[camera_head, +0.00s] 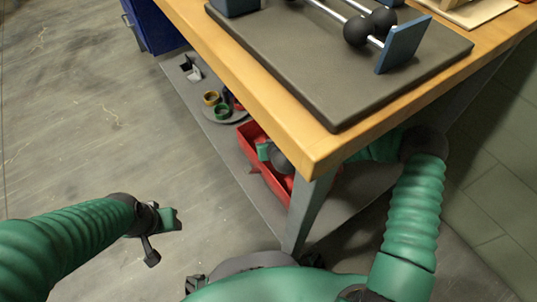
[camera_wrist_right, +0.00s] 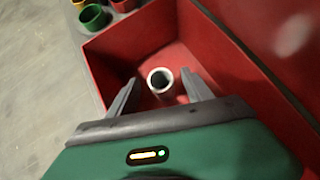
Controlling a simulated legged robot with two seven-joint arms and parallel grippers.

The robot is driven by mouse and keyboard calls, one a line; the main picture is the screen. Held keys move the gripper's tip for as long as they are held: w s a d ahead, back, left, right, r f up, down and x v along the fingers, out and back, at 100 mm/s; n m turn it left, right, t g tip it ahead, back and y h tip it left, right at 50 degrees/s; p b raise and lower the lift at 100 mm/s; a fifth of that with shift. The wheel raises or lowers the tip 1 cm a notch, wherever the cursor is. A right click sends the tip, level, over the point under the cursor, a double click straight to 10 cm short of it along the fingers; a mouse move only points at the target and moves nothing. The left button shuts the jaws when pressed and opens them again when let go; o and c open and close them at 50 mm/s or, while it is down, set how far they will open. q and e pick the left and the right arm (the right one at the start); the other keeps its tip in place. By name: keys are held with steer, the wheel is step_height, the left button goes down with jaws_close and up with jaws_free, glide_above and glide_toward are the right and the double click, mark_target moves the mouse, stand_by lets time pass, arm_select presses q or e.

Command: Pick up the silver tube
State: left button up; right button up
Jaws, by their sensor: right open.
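The silver tube (camera_wrist_right: 160,81) stands on end inside the red bin (camera_wrist_right: 110,58), its round open top facing the camera in the right wrist view. My right gripper (camera_wrist_right: 160,77) is open, with one dark finger on each side of the tube; whether either finger touches it I cannot tell. In the head view the right hand (camera_head: 265,151) is at the red bin (camera_head: 249,133) under the table, and the tube is hidden there. My left gripper (camera_head: 163,236) hangs over the grey floor at lower left, away from the bin; its finger opening is unclear.
The wooden table (camera_head: 301,140) overhangs the bin, with a table leg (camera_head: 305,212) close by. Yellow (camera_head: 210,98) and green (camera_head: 222,111) cups stand beside the bin on the lower shelf. A dark mat (camera_head: 330,80) with a rod and balls lies on top. Floor at left is clear.

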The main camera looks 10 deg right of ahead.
steer(key=shift+w+d, duration=0.1)
steer(key=shift+d, duration=0.1)
steer(key=shift+a, duration=0.25)
steer(key=c, duration=0.5)
steer(key=shift+d, duration=0.15)
jaws_close()
